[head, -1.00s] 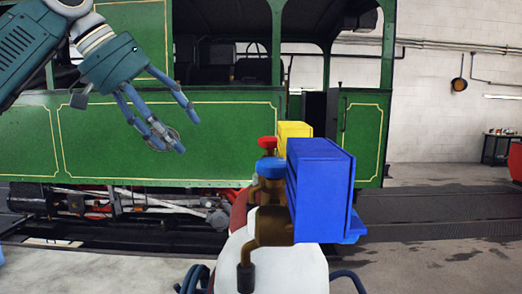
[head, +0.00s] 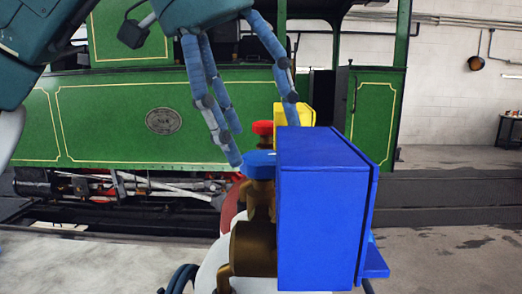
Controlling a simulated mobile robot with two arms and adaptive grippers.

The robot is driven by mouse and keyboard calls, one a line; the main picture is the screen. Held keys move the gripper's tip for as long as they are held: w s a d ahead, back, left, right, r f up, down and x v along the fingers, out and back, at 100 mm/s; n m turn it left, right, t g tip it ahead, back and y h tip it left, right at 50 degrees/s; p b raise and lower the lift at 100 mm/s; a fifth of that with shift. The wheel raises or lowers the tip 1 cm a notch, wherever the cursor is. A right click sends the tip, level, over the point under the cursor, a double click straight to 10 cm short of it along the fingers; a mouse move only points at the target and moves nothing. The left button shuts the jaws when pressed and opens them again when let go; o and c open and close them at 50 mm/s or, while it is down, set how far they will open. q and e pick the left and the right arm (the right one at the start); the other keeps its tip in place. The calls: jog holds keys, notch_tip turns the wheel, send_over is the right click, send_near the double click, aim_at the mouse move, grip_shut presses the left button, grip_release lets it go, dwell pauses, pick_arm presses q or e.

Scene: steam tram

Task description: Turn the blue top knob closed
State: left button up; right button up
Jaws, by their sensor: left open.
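The blue top knob (head: 259,164) sits on top of a brass valve (head: 253,245), at the left side of a blue box (head: 322,200). My left gripper (head: 262,133) comes in from the upper left with its fingers pointing down and spread apart. It is open and empty. Two fingers end just above and left of the blue knob in the picture; the other finger reaches down to the right, over the box area. I cannot tell whether any finger touches the knob. My right gripper is not in view.
A red knob (head: 263,128) and a yellow box (head: 293,114) stand right behind the blue ones. A green steam tram (head: 100,125) fills the background. Open floor (head: 450,240) lies at the right.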

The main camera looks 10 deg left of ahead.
aim_at(260, 155)
pick_arm(q)
jog(key=x, duration=0.3)
jog(key=shift+w+a+f, duration=0.15)
jog(key=shift+w+f, duration=0.05)
jog(key=shift+s+f, duration=0.1)
jog(key=shift+f, duration=0.1)
jog(key=shift+d+f, duration=0.15)
jog(key=shift+d, duration=0.05)
jog(key=c, duration=1.1)
jog(key=shift+c, duration=0.3)
jog(key=shift+m+h, duration=0.3)
jog(key=shift+m, duration=0.5)
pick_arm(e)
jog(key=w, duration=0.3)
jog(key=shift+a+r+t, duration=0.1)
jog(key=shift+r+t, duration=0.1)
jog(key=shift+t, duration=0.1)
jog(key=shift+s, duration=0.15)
